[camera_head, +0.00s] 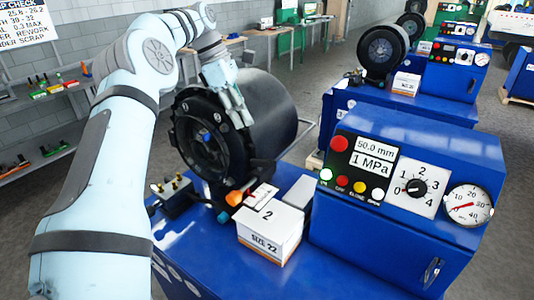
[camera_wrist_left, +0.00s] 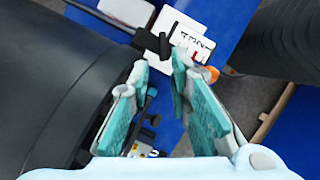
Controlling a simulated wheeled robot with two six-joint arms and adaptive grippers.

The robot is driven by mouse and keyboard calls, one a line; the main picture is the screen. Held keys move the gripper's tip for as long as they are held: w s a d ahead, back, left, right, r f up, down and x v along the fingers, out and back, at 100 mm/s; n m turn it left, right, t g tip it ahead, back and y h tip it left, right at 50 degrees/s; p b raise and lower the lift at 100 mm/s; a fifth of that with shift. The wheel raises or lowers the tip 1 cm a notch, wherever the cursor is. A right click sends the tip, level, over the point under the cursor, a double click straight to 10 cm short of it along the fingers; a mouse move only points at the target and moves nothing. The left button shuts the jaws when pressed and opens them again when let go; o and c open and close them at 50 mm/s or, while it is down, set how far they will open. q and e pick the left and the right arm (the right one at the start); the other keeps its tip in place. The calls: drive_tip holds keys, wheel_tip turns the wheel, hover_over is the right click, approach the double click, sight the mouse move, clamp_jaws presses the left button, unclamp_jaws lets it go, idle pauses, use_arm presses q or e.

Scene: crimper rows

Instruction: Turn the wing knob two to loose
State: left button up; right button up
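The black crimper head (camera_head: 268,112) is a large drum with a round front opening, standing on a blue bench. My left gripper (camera_head: 236,112) hangs over the upper front rim of the drum. In the left wrist view its two teal-padded fingers (camera_wrist_left: 160,66) are apart, with no held object visible between them. A small black bar-shaped part (camera_wrist_left: 154,43) shows just beyond the fingertips; I cannot tell whether it is wing knob two. A black selector dial (camera_head: 416,188), marked 0 to 4, is on the blue control box. My right gripper is not in view.
A white box marked "2" and "SIZE 22" (camera_head: 269,235) stands before the control box (camera_head: 440,140). An orange part (camera_head: 235,197) is beside it and also shows in the wrist view (camera_wrist_left: 210,74). More crimpers (camera_head: 382,48) stand behind.

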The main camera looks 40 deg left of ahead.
use_arm(q)
drive_tip(key=b, duration=0.2)
approach(258, 160)
drive_tip(key=f, duration=0.2)
drive_tip(key=shift+s+f, duration=0.3)
drive_tip(key=shift+s, duration=0.1)
drive_tip(key=w+d+f, duration=0.2)
drive_tip(key=f, duration=0.1)
drive_tip(key=w+d+f, duration=0.1)
drive_tip(key=f, duration=0.1)
drive_tip(key=shift+w+p, duration=0.1)
drive_tip(key=shift+p, duration=0.25)
drive_tip(key=shift+f, duration=0.25)
drive_tip(key=shift+s+a, duration=0.25)
drive_tip(key=shift+s, duration=0.15)
drive_tip(key=shift+w, duration=0.1)
clamp_jaws()
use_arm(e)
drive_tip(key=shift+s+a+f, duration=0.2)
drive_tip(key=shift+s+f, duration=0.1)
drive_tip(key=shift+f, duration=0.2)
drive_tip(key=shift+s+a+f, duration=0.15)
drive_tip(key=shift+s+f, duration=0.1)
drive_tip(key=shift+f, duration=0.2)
